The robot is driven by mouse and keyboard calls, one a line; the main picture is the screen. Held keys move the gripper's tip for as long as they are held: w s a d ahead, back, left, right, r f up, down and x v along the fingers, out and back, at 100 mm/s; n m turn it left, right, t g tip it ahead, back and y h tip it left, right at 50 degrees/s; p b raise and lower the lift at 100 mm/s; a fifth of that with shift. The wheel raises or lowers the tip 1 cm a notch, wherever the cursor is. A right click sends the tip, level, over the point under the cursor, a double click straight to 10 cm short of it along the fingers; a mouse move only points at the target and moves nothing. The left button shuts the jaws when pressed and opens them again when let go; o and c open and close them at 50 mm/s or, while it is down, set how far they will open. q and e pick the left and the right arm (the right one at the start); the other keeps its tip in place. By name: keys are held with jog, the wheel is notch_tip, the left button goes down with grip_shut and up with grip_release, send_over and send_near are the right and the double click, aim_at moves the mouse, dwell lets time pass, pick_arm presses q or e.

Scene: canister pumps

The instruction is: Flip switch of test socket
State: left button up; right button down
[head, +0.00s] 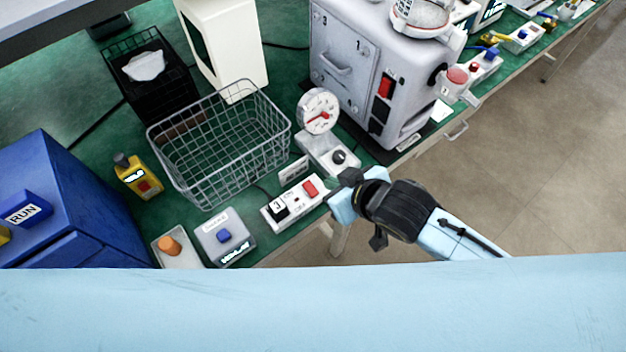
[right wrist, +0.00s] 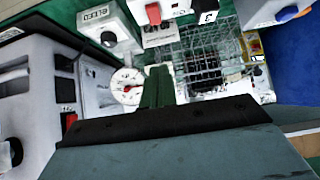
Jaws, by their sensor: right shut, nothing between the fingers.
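The test socket (head: 296,201) is a white block near the front edge of the green bench. It has a red rocker switch (head: 310,187) at its right end and a black plug marked 3 (head: 278,206) at its left. In the right wrist view, the red switch (right wrist: 153,13) and the plug (right wrist: 205,10) show at the top edge, with the block partly cut off. My right gripper (head: 340,180) is shut and empty, just right of the switch and apart from it. Its closed fingers (right wrist: 158,88) show in the right wrist view. My left gripper is out of view.
A wire basket (head: 222,142) stands behind the socket. A dial gauge (head: 318,111) on a white base with a black knob (head: 338,157) stands close behind my right gripper. A grey box with a blue button (head: 224,237) is left of the socket. A large grey machine (head: 345,65) stands behind.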

jog(key=shift+f, duration=0.1)
jog(key=b, duration=0.2)
send_over(312, 190)
notch_tip(312, 190, down, 7)
jog(key=shift+w, duration=0.1)
notch_tip(312, 190, down, 3)
jog(key=shift+r, duration=0.2)
jog(key=shift+f, duration=0.55)
